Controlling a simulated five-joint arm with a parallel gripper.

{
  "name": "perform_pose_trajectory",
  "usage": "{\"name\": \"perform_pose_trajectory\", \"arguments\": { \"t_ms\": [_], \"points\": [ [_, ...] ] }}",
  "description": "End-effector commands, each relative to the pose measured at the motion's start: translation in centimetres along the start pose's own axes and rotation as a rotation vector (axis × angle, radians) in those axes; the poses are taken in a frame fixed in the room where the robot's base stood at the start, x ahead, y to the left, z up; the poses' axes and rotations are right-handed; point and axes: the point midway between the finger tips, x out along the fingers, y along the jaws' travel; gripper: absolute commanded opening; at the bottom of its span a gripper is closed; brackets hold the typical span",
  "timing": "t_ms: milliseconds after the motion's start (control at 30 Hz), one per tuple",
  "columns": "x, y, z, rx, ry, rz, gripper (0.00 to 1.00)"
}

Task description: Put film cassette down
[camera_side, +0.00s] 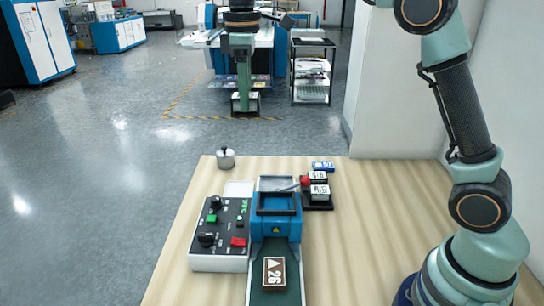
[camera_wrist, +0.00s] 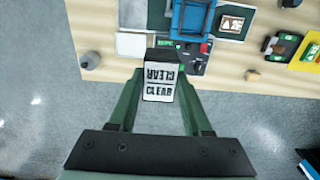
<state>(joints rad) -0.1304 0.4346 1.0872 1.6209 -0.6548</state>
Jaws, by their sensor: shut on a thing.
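My gripper (camera_side: 245,98) hangs down from the top of the side view. It is shut on a film cassette (camera_wrist: 160,83), a dark block with a white face marked CLEAR, which sits between the two green fingers in the wrist view. In the side view the cassette is small and hard to make out. The gripper and cassette appear in the air, above and beyond the far edge of the wooden table (camera_side: 345,260), apart from everything on it.
A blue laminator (camera_side: 276,226) carries a brown tile (camera_side: 274,272) on its belt. A control box (camera_side: 221,232) stands to its left, with a metal weight (camera_side: 226,158) behind. Black-and-white blocks (camera_side: 319,191) sit on a dark holder at its right.

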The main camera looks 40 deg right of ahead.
Motion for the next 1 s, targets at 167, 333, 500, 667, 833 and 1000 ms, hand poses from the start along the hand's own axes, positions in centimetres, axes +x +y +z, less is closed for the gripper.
{"name": "perform_pose_trajectory", "arguments": {
  "t_ms": [167, 333, 500, 667, 833, 1000],
  "points": [
    [2.4, 3.6, -2.2, 0.002, -0.003, -0.002, 0.00],
    [5.0, 6.5, -3.6, 0.001, -0.002, -0.001, 0.00],
    [7.3, 8.6, -4.3, 0.001, -0.001, -0.001, 0.00],
    [8.5, 9.6, -4.6, 0.000, 0.001, 0.001, 0.00],
    [9.6, 9.9, -4.7, 0.000, 0.000, 0.000, 0.00],
    [11.9, 9.8, -4.6, 0.000, -0.001, -0.001, 0.00]
  ]
}}
